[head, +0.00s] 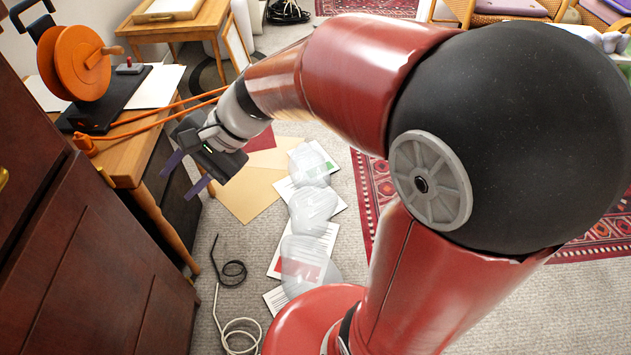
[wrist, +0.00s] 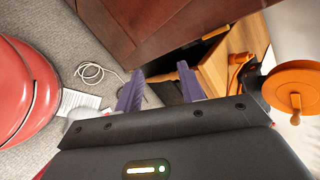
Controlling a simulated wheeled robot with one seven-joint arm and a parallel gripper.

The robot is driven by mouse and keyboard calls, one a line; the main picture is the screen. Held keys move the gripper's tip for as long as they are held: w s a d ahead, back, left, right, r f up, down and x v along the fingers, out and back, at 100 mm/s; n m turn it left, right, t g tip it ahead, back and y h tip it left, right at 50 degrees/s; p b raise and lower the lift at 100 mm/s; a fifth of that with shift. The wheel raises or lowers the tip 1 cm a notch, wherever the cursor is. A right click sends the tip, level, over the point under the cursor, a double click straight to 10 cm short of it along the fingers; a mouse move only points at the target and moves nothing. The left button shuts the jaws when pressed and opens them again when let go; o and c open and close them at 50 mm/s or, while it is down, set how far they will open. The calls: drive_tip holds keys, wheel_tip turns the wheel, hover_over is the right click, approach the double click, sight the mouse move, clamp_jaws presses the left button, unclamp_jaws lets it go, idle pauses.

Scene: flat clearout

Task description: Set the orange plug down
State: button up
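The orange plug (head: 83,143) lies on the near edge of the wooden desk (head: 125,160) in the head view, at the end of an orange cord. My gripper (head: 175,186) is to its right, beyond the desk's side, with its two purple fingers spread apart. In the wrist view my gripper (wrist: 159,68) shows nothing between the fingers. An orange piece (wrist: 238,65) rests on the desk in the wrist view; I cannot tell whether it is plug or cord.
An orange reel (head: 75,62) stands on a black base on the desk. A dark red cabinet (head: 85,260) fills the left front. Clear bags (head: 312,208), papers, a black cable (head: 232,270) and a white cable (head: 235,330) lie on the carpet.

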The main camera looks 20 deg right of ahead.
drive_tip(key=s+d+n+t+h, duration=0.2)
drive_tip(key=s+d+n+h, duration=0.2)
drive_tip(key=d, duration=0.5)
drive_tip(key=s+d+r+n+t+h, duration=0.1)
drive_tip(key=s+d+n+h, duration=0.3)
drive_tip(key=s+d, duration=0.4)
drive_tip(key=shift+d+r+t+h, duration=0.25)
drive_tip(key=shift+d+t+h, duration=0.35)
drive_tip(key=shift+d+h, duration=0.25)
